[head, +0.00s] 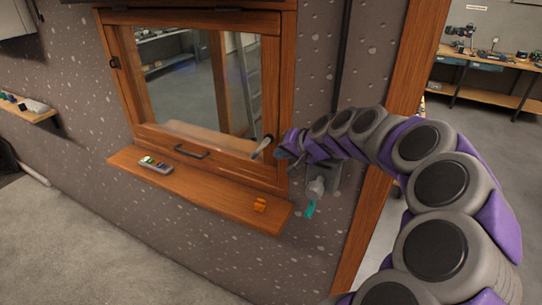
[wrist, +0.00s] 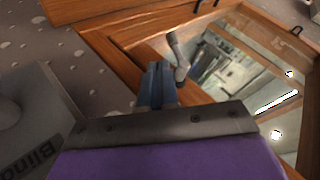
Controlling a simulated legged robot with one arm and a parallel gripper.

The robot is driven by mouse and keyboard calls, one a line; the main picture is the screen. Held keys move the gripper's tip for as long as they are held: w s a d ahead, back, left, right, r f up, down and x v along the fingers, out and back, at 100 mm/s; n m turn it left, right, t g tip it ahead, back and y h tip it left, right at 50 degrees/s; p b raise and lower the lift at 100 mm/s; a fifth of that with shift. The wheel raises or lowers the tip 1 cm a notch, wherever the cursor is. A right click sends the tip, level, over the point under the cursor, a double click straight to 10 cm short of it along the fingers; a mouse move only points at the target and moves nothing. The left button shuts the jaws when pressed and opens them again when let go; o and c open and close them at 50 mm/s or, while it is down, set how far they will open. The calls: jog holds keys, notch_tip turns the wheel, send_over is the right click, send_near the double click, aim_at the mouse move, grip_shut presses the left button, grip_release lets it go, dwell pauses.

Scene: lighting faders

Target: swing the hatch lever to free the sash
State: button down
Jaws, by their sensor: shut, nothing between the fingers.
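The hatch is a wooden-framed window in the wall, with a glazed sash (head: 215,137). A pale grey lever (head: 262,147) sits at the lower right corner of the sash, tilted up to the right. In the wrist view the lever (wrist: 177,56) shows as a rounded grey bar just beyond and right of my fingertips. My gripper (head: 281,153) is shut and empty, close to the right of the lever; its closed fingers (wrist: 157,84) show in the wrist view. I cannot tell whether they touch the lever. The lever's pivot is not clear.
The wooden sill (head: 225,187) holds a small grey device (head: 155,165) and an orange object (head: 260,204). A black pull handle (head: 191,153) is on the sash's bottom rail. A grey wall fixture (head: 316,187) with a teal tag (head: 310,209) is below my wrist. A doorway opens at right.

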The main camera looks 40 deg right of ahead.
jog(key=v, duration=0.6)
